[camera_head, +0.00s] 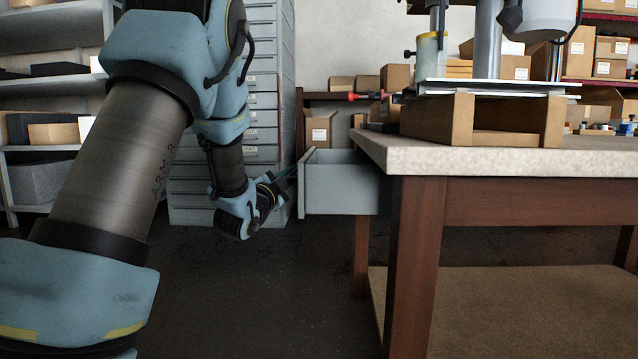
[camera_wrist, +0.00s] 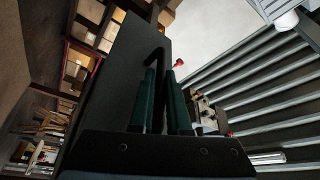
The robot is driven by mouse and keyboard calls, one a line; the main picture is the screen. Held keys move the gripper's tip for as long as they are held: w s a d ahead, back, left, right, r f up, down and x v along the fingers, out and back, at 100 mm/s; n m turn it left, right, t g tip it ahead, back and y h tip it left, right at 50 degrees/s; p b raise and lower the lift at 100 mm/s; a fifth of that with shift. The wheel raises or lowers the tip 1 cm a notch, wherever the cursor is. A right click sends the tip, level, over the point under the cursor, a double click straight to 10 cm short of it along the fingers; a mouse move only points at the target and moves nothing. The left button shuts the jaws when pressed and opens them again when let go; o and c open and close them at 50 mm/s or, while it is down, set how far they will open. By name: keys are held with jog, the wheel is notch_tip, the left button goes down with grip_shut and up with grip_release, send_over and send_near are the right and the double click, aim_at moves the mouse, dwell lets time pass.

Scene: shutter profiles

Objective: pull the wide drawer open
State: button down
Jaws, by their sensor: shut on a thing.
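The wide drawer (camera_head: 340,188) is a grey box sticking out to the left from under the workbench top, so it stands partly open. Its front is at the left end and is seen edge-on in the head view. My gripper (camera_head: 288,174) is at that front. In the wrist view, the two green fingers of my gripper (camera_wrist: 166,80) are close together around the dark drawer handle (camera_wrist: 155,57), which runs beside a dark panel. The fingertips' contact is partly hidden in shadow. The inside of the drawer is not clearly seen.
The workbench (camera_head: 480,158) with reddish-brown legs stands right, bearing a wooden frame (camera_head: 475,120) and a machine. A tall grey cabinet (camera_head: 255,130) stands behind my arm. Shelves (camera_head: 45,130) with boxes are at the left. The dark floor (camera_head: 270,290) left of the bench is clear.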

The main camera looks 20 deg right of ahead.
jog(key=w+a+b, duration=0.1)
jog(key=w+a, duration=0.2)
jog(key=a, duration=0.4)
jog(key=shift+w+a, duration=0.15)
jog(key=shift+w, duration=0.05)
jog(key=c, duration=0.9)
grip_release()
jog(key=v, duration=1)
jog(key=shift+s+a+f+p, duration=0.2)
jog(key=shift+s+a+p, duration=0.05)
jog(key=shift+s+p, duration=0.1)
